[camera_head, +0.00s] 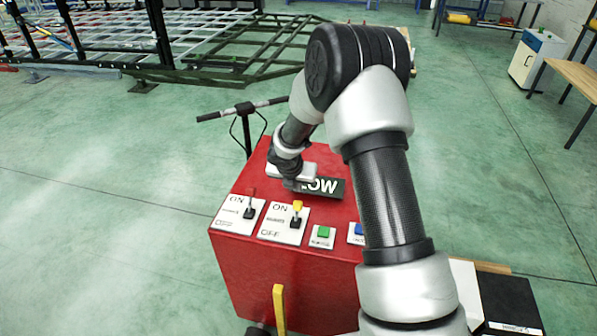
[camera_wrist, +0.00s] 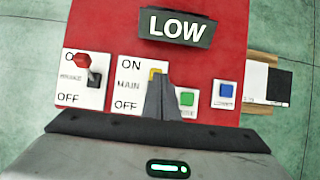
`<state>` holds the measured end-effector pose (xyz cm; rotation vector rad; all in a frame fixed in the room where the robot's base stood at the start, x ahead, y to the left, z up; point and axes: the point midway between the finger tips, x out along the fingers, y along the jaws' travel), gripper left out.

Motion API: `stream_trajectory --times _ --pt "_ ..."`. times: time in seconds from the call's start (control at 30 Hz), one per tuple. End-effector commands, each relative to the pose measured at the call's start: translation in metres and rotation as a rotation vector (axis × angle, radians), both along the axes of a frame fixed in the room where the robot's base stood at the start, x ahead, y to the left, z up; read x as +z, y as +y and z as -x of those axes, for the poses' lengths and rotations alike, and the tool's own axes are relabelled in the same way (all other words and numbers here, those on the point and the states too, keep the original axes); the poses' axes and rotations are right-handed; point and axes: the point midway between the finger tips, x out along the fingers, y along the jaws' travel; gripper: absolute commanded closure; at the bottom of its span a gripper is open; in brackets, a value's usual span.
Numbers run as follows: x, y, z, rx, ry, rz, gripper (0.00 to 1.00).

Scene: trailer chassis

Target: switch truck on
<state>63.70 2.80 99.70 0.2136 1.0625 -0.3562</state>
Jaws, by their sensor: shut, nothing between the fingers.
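The red control box (camera_head: 275,268) carries labelled switches on its top. The main switch, between ON and OFF, has a yellow knob (camera_head: 297,205); a bit of the yellow also shows in the wrist view (camera_wrist: 155,73). The knob stands up; which position it is set to is unclear. My gripper (camera_head: 290,184) is above the box top, behind the switches. In the wrist view my gripper (camera_wrist: 160,82) is shut and empty, its fingers covering most of the main switch. Whether they touch it is unclear.
A red-knobbed switch (camera_wrist: 82,60) is left of the main switch. Green (camera_wrist: 187,99) and blue (camera_wrist: 227,90) buttons are right of it. A LOW sign (camera_wrist: 177,27) stands behind. A yellow handle (camera_head: 279,305) is on the box front. A trailer frame (camera_head: 240,50) lies beyond.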

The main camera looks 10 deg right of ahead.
Motion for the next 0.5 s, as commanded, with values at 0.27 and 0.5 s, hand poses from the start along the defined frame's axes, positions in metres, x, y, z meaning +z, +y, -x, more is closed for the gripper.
stream_trajectory --times 0.27,0.5 --pt "0.032 -0.003 -0.01 0.001 -0.001 -0.002 1.0" --pt "0.035 -0.003 -0.011 0.003 0.001 -0.001 1.0"
